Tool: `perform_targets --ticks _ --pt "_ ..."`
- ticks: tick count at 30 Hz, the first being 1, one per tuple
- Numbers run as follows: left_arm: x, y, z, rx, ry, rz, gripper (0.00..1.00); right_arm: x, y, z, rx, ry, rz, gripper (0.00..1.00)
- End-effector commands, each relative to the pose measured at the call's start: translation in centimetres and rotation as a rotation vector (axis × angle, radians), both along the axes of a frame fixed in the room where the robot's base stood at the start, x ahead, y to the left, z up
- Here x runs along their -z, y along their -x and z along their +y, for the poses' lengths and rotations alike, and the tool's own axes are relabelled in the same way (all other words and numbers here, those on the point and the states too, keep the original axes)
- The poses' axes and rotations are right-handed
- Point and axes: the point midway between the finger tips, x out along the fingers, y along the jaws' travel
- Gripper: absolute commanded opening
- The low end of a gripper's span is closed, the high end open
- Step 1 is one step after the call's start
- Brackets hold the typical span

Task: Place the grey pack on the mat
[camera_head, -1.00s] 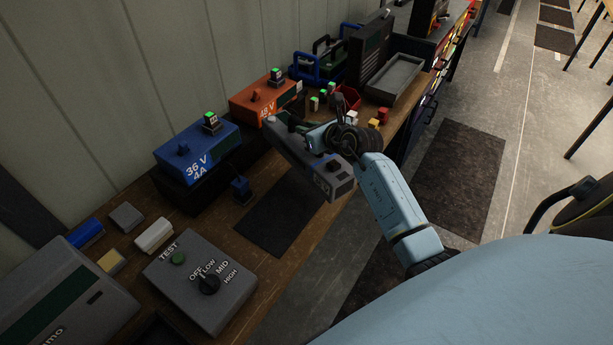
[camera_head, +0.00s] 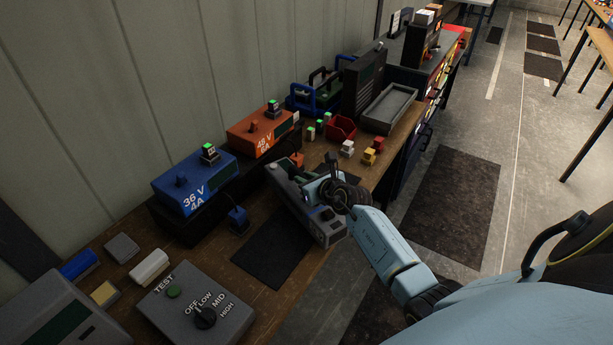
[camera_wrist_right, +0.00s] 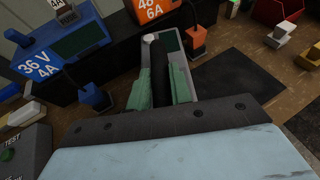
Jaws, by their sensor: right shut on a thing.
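The grey pack (camera_head: 312,221) is a long box with a dark socketed end facing me. In the head view it is over the bench, beside and partly overlapping the right edge of the dark mat (camera_head: 262,262). My right gripper (camera_head: 312,184) is shut on the pack's upper side. Its green fingers (camera_wrist_right: 160,82) close on a dark handle in the right wrist view, with the pack's grey body (camera_wrist_right: 188,70) below. I cannot tell whether the pack touches the bench. My left gripper is not in view.
The blue charger (camera_head: 190,187) and orange charger (camera_head: 258,133) stand along the wall. A grey TEST box (camera_head: 180,318) is at the near left. Small coloured blocks, a red bin (camera_head: 341,128) and a grey tray (camera_head: 388,108) lie beyond the pack. The bench's right edge is close to my arm.

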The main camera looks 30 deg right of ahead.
Motion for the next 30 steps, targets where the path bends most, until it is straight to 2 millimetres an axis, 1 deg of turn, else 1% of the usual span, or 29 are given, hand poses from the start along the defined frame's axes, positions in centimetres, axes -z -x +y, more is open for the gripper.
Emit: perform_targets --ticks 1,6,8,20,21,24,26,30 --pt "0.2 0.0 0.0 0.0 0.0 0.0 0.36 -0.4 -0.4 -0.2 0.004 0.005 -0.021 0.0" --pt "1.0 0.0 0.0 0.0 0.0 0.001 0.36 1.6 -0.5 -0.2 0.004 0.004 -0.022 0.0" --pt "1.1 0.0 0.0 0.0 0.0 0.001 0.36 1.9 -0.5 -0.2 0.004 0.004 -0.022 0.0" --pt "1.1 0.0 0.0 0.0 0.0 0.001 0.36 2.2 -0.5 -0.2 0.004 0.003 -0.023 0.0" --pt "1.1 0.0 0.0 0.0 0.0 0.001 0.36 3.3 0.1 0.0 0.0 0.0 0.004 0.23" --pt "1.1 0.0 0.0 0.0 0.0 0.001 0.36 3.2 0.1 0.0 0.0 0.0 0.004 0.36" --pt "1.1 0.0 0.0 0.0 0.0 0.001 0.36 3.3 0.1 0.0 0.0 0.0 0.004 0.42" --pt "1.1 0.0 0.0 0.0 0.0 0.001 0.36 3.3 0.1 0.0 0.0 0.0 0.004 0.42"
